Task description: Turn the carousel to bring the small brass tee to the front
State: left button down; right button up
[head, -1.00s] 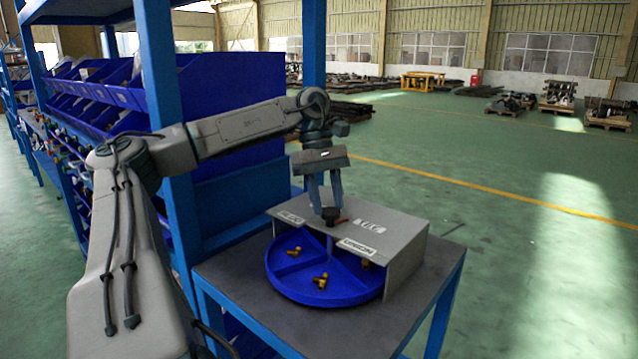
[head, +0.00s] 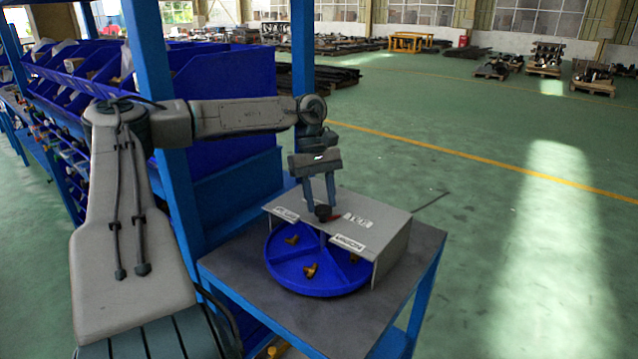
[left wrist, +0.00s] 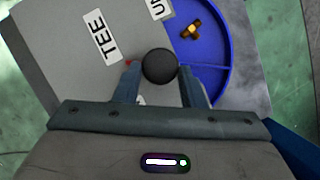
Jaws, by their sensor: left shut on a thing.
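The blue carousel (head: 330,284) is a round divided tray, partly under a grey cover (head: 392,235). My left gripper (head: 323,209) is shut on the black knob (left wrist: 160,66) above the cover. One brass fitting (head: 311,270) lies in the front compartment. Another brass fitting (head: 292,239) lies at the left, near the cover's edge. One brass fitting (left wrist: 191,29) also shows in the left wrist view. The TEE label (left wrist: 101,35) is on the cover top, and the UNION label (head: 347,243) is at its front edge. The covered part of the tray is hidden. My right gripper is not in view.
The carousel stands on a grey table (head: 239,279) with blue legs. A blue shelf post (head: 165,110) and blue bins (head: 105,80) stand close at the left. Open green floor (head: 480,240) lies to the right.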

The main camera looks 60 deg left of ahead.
pick_arm(q)
jog(key=shift+s+d+f+m, duration=0.1)
jog(key=shift+d+f+m, duration=0.15)
jog(key=shift+f+m, duration=0.1)
jog(key=shift+f+m+g, duration=0.15)
jog(key=shift+m+g, duration=0.15)
jog(key=shift+m, duration=0.05)
jog(key=shift+m+b, duration=0.4)
jog(key=shift+b, duration=0.3)
jog(key=shift+d+m+g+b, duration=0.1)
jog(key=shift+m+g+b, duration=0.2)
jog(key=shift+m+g, duration=0.15)
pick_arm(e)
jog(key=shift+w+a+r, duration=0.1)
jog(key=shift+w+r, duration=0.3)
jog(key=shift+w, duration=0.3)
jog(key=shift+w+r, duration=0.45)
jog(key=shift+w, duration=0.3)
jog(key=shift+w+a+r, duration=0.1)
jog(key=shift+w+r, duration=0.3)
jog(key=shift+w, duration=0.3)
pick_arm(q)
jog(key=c, duration=1)
grip_release()
jog(key=shift+o, duration=0.5)
jog(key=shift+r, duration=0.25)
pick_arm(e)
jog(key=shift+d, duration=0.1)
